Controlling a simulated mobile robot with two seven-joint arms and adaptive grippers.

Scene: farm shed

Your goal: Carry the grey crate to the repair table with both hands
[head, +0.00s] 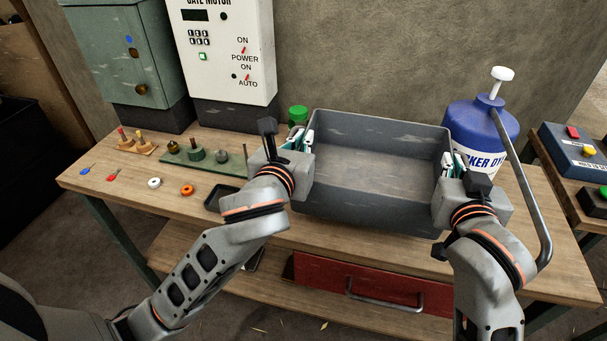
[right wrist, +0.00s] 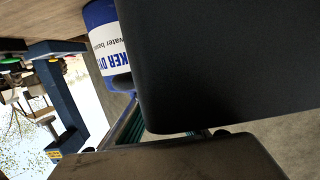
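The grey crate (head: 372,205) is open-topped and looks empty and level over the wooden bench. I cannot tell whether its base touches the bench. My left gripper (head: 300,140) is at the top of its left wall, with the fingers closed about the rim. My right gripper (head: 453,165) is at the right wall, its fingertips on both sides of the rim. In the right wrist view the crate (right wrist: 230,60) shows as a large dark face close to the camera, and the right fingers are partly hidden. I cannot tell which surface is the repair table.
The wooden bench (head: 90,180) holds small valves, rings and a black tray (head: 222,198) at left. A blue jug (head: 470,128) stands close right of the crate. A gate motor box (head: 225,50) stands behind. A blue control box (head: 570,150) is far right. A red drawer (head: 330,275) is below.

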